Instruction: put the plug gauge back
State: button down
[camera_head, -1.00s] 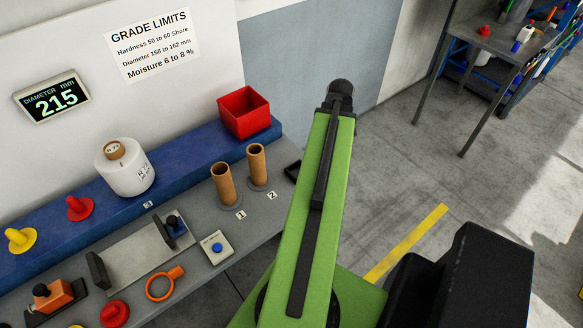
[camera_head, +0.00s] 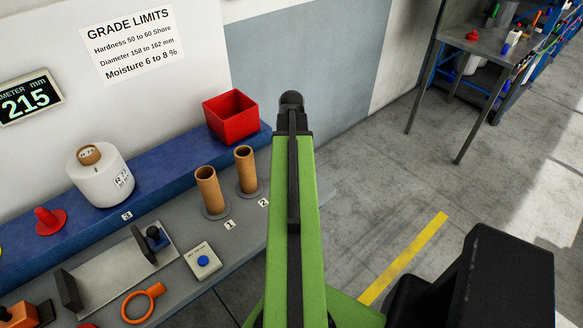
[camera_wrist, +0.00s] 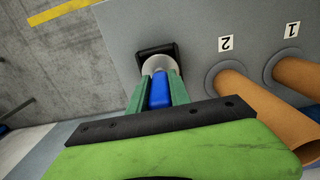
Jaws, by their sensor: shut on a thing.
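The plug gauge (camera_wrist: 160,92) has a blue handle and a pale metal round end, seen in the wrist view. My gripper (camera_wrist: 160,86) is shut on the blue handle, with one green finger on each side. The metal end is at a black holder (camera_wrist: 145,53) near the bench edge; I cannot tell whether it is seated or just above. In the head view my arm hides the gauge, the holder and my gripper.
Two brown tubes stand beside the holder, tube 2 (camera_head: 246,170) closer and tube 1 (camera_head: 211,192) farther. A red bin (camera_head: 231,116) sits on the blue shelf behind. A white bobbin (camera_head: 100,175) stands left. Open floor (camera_head: 365,215) lies right of the bench.

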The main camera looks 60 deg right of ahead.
jog(key=shift+f, duration=0.2)
jog(key=shift+f, duration=0.15)
jog(key=c, duration=1.2)
grip_release()
notch_tip(320, 180, up, 13)
jog(key=p, duration=1.2)
jog(key=shift+f+p, duration=0.2)
jog(key=shift+p, duration=0.15)
jog(key=shift+f, duration=0.1)
